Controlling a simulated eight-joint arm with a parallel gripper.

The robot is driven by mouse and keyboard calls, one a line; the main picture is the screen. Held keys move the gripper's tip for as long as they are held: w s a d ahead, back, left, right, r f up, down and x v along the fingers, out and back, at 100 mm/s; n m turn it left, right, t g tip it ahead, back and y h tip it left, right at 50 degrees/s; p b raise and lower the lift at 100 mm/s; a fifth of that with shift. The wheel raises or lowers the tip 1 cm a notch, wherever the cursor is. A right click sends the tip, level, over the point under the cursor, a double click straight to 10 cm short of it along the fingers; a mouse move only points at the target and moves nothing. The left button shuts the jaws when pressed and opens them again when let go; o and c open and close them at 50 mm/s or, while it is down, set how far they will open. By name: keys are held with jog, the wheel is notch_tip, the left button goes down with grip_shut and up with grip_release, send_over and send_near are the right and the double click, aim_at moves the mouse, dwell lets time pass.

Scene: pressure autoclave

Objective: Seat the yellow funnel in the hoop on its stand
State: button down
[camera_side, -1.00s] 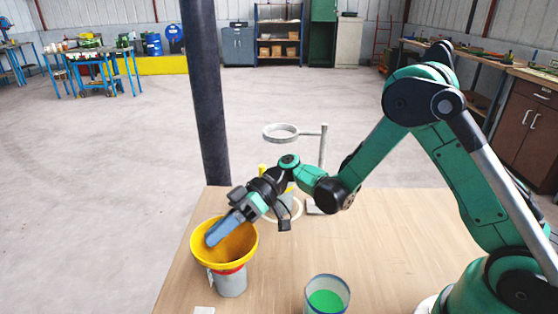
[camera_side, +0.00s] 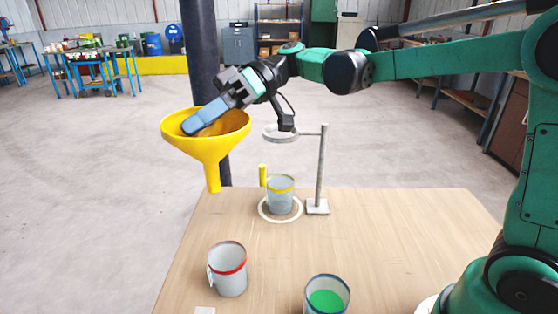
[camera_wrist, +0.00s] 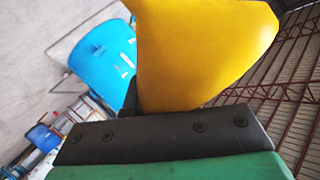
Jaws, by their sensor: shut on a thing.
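The yellow funnel (camera_side: 212,148) hangs in the air at the left in the side view, spout down and roughly upright. My gripper (camera_side: 195,122) is shut on the funnel's wall, its blue fingers reaching into the cone. The funnel is apart from the hoop.
Below the hoop, a grey cup with a yellow band (camera_side: 280,195) stands within a white ring (camera_side: 264,214) on the table. A red-banded grey cup (camera_side: 228,270) and a cup of green liquid (camera_side: 327,297) stand at the front.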

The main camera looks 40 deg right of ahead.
jog(key=shift+r, duration=0.5)
jog(key=w+d+r+m+t+h, duration=0.1)
jog(key=w+d+m+t, duration=0.2)
jog(key=d, duration=0.7)
jog(key=w+d+r+m+t+h, duration=0.1)
jog(key=w+d+r+m+t, duration=0.1)
jog(key=d, duration=0.9)
jog(key=w+m+t, duration=0.1)
jog(key=w+t, duration=0.1)
jog(key=shift+w+r, duration=0.2)
jog(key=shift+w, duration=0.2)
jog(key=shift+f, duration=0.1)
jog(key=shift+f, duration=4.8)
